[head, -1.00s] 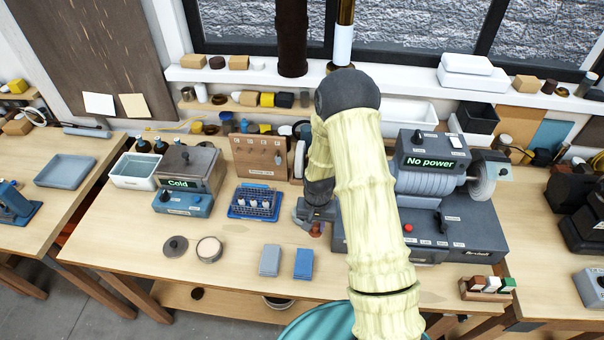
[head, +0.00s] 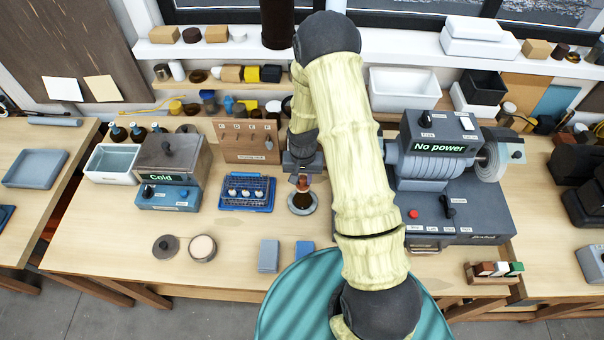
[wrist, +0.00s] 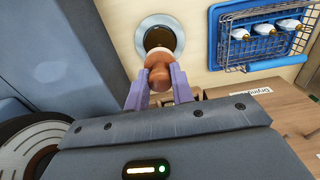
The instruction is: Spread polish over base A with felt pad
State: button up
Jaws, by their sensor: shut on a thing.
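My gripper (wrist: 160,92) is shut on the brown, rounded handle of the felt pad (wrist: 158,74), which has a pale underside. My gripper also shows in the head view (head: 303,174). A round base, seemingly base A (head: 303,207), lies on the bench below it, with a grey rim and dark brown middle. In the wrist view, the pad overlaps the near edge of the base (wrist: 158,20); I cannot tell whether they touch. An open round tin with pale contents (head: 202,248) and a dark lid (head: 165,246) lie at the front left.
A blue wire-basket tray (head: 247,191) stands left of the base. The grey "No power" machine (head: 470,215) stands close on the right. A "Cold" unit (head: 168,198) is farther left. Grey (head: 268,256) and blue (head: 304,249) blocks lie in front.

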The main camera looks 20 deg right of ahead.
aim_at(303, 184)
jog(key=shift+s, duration=0.1)
jog(key=shift+f+b, duration=1.1)
jog(key=shift+f, duration=0.9)
jog(key=shift+w, duration=0.2)
jog(key=shift+s+a, duration=0.1)
jog(key=shift+s, duration=0.05)
